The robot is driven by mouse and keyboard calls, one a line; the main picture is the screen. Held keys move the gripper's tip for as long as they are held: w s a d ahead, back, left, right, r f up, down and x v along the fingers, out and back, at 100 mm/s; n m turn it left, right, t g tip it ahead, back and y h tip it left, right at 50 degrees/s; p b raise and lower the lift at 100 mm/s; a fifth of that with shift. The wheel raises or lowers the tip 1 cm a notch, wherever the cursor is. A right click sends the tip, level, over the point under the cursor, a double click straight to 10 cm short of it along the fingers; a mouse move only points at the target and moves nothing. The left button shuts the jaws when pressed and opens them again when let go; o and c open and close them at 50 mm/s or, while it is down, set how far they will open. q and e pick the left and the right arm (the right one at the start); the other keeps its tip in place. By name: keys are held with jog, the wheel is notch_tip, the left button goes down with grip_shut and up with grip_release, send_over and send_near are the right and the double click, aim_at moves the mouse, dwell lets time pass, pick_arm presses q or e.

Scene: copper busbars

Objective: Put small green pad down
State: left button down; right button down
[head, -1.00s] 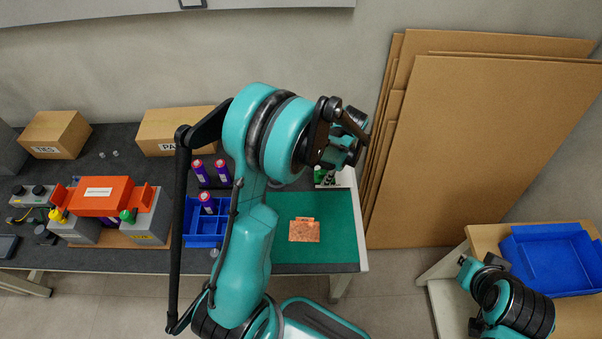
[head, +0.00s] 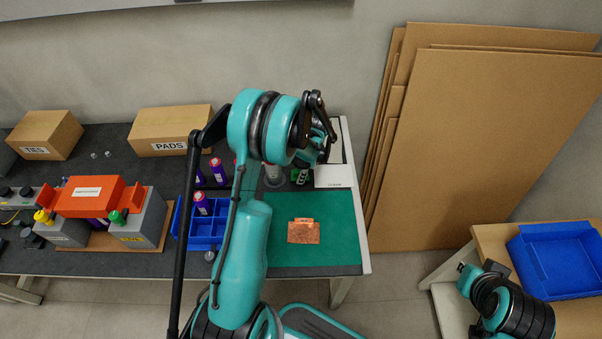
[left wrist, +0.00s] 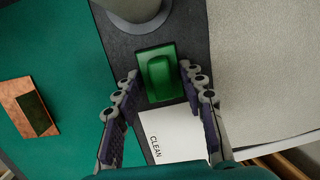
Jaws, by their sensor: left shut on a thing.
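The small green pad (left wrist: 158,75) is a bright green rectangle with a raised block in its middle. My left gripper (left wrist: 160,80) is shut on it, with a fingertip at each side in the left wrist view. In the head view the pad (head: 300,176) shows beside the white CLEAN surface (head: 334,177), partly hidden by my left wrist. The pad is over the dark strip between that white surface and a grey cylinder (left wrist: 135,8). I cannot tell whether it touches the bench. My right arm shows at the lower right; its gripper cannot be made out.
A copper piece (head: 304,232) lies on the green mat (head: 340,215); a dark patch shows on it in the wrist view. A blue compartment bin (head: 207,240) and purple-labelled bottles (head: 217,171) stand left of my arm. Cardboard sheets (head: 480,130) lean at the right.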

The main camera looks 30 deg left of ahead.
pick_arm(q)
jog(key=shift+r, duration=0.1)
jog(key=c, duration=0.9)
grip_release()
